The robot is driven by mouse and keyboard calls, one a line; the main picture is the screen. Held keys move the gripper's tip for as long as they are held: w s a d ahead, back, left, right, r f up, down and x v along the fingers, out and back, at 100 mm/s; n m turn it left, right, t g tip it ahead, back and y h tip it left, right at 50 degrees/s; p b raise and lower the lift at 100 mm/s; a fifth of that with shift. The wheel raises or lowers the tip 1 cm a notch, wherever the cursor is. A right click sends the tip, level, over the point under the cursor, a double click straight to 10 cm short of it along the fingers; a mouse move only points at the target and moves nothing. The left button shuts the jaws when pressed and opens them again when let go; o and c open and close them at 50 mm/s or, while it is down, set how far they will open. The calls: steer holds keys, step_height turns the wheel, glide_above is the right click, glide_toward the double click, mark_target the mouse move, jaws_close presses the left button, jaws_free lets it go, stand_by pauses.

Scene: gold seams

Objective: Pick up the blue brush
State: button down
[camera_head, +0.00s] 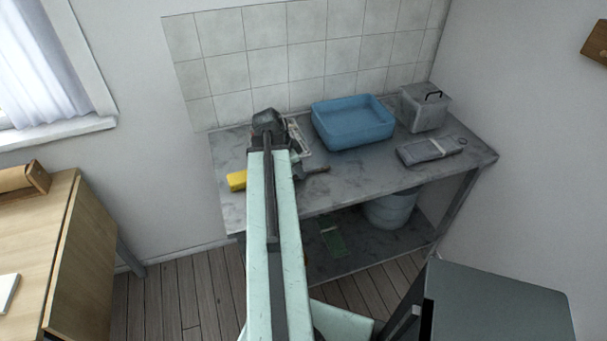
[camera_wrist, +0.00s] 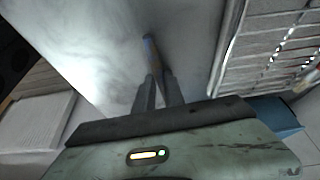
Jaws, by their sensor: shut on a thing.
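My gripper (camera_wrist: 158,92) is shut on a thin, bluish upright piece, which I take for the blue brush (camera_wrist: 150,46). It stands out past the fingertips in the wrist view; its lower part is hidden between the fingers. In the head view my gripper (camera_head: 269,124) is over the back left of the grey worktop, and the arm hides what it holds. I cannot tell whether the brush touches the worktop (camera_head: 352,180).
A yellow sponge (camera_head: 237,180) and a dark-handled tool (camera_head: 313,170) flank my arm. A tiled wall (camera_head: 262,60) rises behind.

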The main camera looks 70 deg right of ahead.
steer(key=shift+r, duration=0.1)
step_height(320, 180, up, 10)
steer(key=p, duration=1)
